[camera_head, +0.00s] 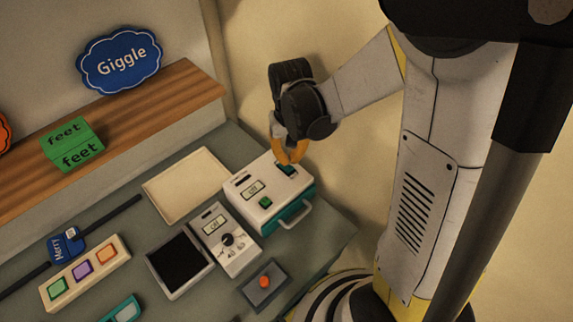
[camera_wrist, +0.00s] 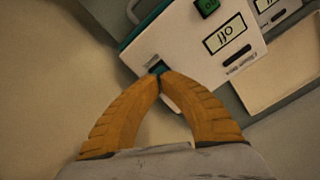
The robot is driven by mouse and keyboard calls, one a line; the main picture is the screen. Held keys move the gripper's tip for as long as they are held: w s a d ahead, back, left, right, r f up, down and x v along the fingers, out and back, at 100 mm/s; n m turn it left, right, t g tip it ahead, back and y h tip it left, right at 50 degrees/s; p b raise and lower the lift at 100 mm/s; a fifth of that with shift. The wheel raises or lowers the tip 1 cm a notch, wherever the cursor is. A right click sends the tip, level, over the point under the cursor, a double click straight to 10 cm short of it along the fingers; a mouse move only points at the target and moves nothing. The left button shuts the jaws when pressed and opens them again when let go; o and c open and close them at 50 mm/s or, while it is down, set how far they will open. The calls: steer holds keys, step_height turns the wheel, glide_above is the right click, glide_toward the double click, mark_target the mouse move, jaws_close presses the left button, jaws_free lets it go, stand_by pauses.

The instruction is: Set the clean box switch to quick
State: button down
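The white box with teal sides (camera_head: 273,193) stands at the table's right side and also shows in the wrist view (camera_wrist: 187,43). Its display (camera_wrist: 225,35) reads "off", upside down in the wrist view. A dark teal switch (camera_head: 287,168) sits in a slot near its far right corner; it also shows in the wrist view (camera_wrist: 158,69), partly hidden by my fingertips. My gripper (camera_head: 291,161) has its orange fingertips together at this switch. The wrist view shows the tips (camera_wrist: 160,76) meeting at its edge; I cannot tell whether they press it.
A green button (camera_head: 265,202) and a handle (camera_head: 297,217) are on the box. Beside it are a grey device (camera_head: 224,240) with a dark knob, an empty cream tray (camera_head: 188,184), a black-screened device (camera_head: 180,263) and an orange button on a dark base (camera_head: 264,283).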

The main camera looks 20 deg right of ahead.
mark_target(289, 168)
steer(key=shift+f+b, duration=1.7)
steer(key=shift+f, duration=0.15)
stand_by(1.0)
steer(key=shift+r+p, duration=2.65)
steer(key=shift+r, duration=0.95)
steer(key=shift+s+r+t+b, duration=0.2)
steer(key=shift+r+t+b, duration=0.1)
steer(key=shift+b, duration=0.35)
steer(key=s+r+n+t+b, duration=0.1)
steer(key=s+r+t+b, duration=0.1)
steer(key=s+t+b, duration=0.4)
steer(key=s+b, duration=0.3)
steer(key=shift+s+r+t+b, duration=0.3)
steer(key=shift+r+b, duration=0.05)
steer(key=shift+r, duration=0.05)
